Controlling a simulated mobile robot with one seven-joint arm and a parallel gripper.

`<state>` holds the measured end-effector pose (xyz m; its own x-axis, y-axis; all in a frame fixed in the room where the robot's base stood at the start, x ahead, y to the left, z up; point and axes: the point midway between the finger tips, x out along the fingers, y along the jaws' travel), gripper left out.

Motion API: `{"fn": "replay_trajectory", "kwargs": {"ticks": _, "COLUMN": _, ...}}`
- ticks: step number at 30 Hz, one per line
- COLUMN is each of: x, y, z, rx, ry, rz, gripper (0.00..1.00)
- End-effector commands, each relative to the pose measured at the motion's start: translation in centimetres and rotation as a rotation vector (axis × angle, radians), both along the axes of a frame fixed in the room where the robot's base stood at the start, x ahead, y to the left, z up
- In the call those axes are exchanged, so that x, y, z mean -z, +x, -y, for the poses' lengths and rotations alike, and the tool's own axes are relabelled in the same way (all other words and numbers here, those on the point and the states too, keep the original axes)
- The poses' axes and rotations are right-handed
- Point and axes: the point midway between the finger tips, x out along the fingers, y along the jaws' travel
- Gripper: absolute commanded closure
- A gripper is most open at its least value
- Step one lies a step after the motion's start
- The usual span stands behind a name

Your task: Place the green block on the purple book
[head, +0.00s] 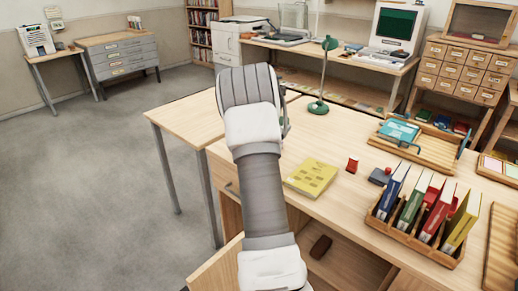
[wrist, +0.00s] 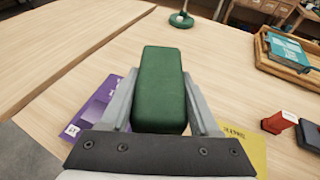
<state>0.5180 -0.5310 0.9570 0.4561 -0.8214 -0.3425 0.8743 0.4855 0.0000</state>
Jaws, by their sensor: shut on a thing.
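In the wrist view my gripper (wrist: 160,120) is shut on the green block (wrist: 161,75), with one finger along each side of it. The purple book (wrist: 94,108) lies on the desk below and to the left, partly hidden by the left finger and gripper body. I cannot tell the height of the block above the desk. In the head view my arm and gripper (head: 250,90) reach over the desk and hide both the block and the purple book.
A yellow book (head: 312,178) lies right of my arm. Beyond it are a red stamp (head: 352,164), a wooden rack of binders (head: 410,238), and a tray (head: 422,150) with a teal book. A green lamp (head: 318,106) stands behind. An open drawer (head: 218,268) juts out in front.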

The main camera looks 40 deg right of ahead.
Motion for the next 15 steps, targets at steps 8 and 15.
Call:
{"fn": "replay_trajectory", "kwargs": {"ticks": 8, "x": -0.6, "y": -3.1, "z": 4.5, "rx": 0.027, "ry": -0.005, "rz": 0.004, "gripper": 1.0}}
{"fn": "replay_trajectory", "kwargs": {"ticks": 15, "x": 1.1, "y": -1.0, "z": 3.4, "rx": 0.023, "ry": -0.004, "rz": 0.002, "gripper": 1.0}}
